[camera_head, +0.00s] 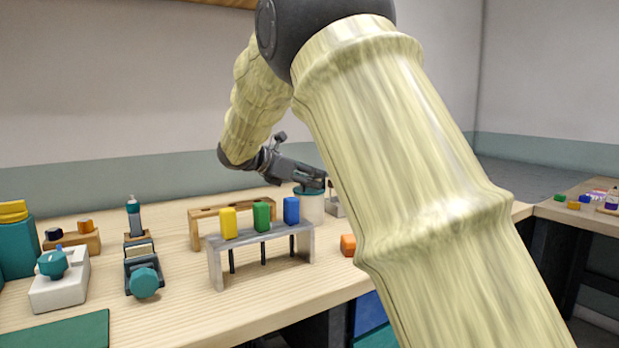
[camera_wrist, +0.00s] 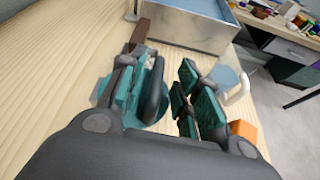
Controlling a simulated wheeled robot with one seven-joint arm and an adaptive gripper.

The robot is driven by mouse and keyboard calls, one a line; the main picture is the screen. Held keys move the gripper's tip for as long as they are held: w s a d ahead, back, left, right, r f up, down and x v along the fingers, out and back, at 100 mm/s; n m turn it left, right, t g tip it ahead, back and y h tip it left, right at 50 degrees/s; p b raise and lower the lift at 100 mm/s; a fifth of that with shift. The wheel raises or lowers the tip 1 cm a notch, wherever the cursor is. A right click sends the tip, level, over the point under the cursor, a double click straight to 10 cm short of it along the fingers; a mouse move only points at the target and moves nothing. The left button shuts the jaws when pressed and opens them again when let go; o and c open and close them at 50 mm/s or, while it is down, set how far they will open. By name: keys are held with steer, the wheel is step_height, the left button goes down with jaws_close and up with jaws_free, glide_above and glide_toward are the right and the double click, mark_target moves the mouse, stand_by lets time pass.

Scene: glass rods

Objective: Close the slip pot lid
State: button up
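I cannot tell the lid's exact angle.
A grey stand (camera_head: 262,238) with yellow, green and blue blocks stands in front of a wooden rack (camera_head: 205,218). An orange block (camera_head: 348,245) lies near the front edge. A metal bin (camera_wrist: 185,30) is beyond the gripper. Wood left of the gripper is clear.

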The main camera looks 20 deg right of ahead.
steer(key=v, duration=1.2)
steer(key=shift+f, duration=0.1)
